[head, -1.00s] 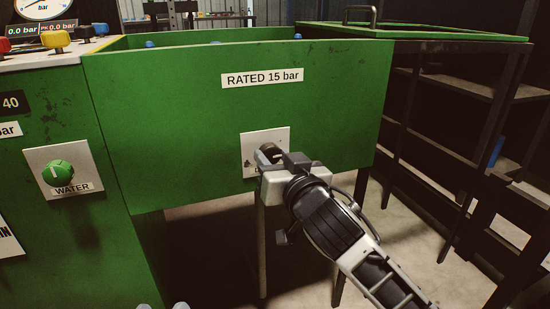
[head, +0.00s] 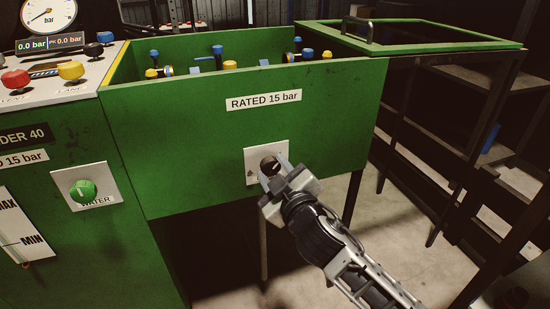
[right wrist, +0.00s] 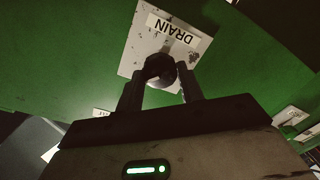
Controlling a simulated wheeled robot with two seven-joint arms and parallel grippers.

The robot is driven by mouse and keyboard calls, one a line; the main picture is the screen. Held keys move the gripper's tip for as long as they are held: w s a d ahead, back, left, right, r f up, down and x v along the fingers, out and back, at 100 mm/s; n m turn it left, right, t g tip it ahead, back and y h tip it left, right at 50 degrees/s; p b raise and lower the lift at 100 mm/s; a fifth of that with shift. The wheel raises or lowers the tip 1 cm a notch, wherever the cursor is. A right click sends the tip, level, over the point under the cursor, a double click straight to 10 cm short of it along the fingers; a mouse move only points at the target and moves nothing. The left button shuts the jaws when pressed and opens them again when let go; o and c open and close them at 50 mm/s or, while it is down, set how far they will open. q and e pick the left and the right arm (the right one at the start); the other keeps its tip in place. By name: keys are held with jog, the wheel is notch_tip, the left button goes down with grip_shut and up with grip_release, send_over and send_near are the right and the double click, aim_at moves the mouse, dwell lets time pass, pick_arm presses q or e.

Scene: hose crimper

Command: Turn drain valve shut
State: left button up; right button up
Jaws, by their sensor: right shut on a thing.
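The drain valve is a dark round knob (head: 268,163) on a white plate (head: 252,173) on the front of the green tank. In the right wrist view the knob (right wrist: 160,68) sits below the DRAIN label (right wrist: 171,27). My right gripper (head: 275,170) is shut on the knob, with one finger on each side. Its fingers also show in the right wrist view (right wrist: 161,88). The fingers and gripper body hide part of the plate in the head view. I cannot read the knob's turn position clearly. My left gripper is not in view.
The green tank (head: 200,130) holds several blue and yellow fittings. Left of it is a control panel with a green WATER knob (head: 83,191), coloured buttons and a gauge (head: 48,14). A green lid (head: 430,36) and dark shelves stand right. Floor below is open.

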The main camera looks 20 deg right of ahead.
jog(key=n+p, duration=0.2)
jog(key=n, duration=0.1)
jog(key=shift+a+r+n+p, duration=0.1)
jog(key=shift+r+n+p, duration=0.1)
jog(key=shift+n+p, duration=0.45)
jog(key=shift+n, duration=0.05)
jog(key=shift+f+n+p, duration=0.1)
jog(key=shift+n+p, duration=0.55)
jog(key=shift+n, duration=0.35)
jog(key=shift+n+h+p, duration=0.3)
jog(key=shift+n, duration=0.4)
jog(key=shift+f+n, duration=0.1)
jog(key=shift+n, duration=0.2)
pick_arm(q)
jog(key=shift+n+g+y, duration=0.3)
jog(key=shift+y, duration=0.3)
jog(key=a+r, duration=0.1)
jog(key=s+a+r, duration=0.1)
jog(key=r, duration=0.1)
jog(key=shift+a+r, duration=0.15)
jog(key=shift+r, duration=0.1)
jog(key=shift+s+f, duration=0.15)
pick_arm(e)
jog(key=o, duration=1)
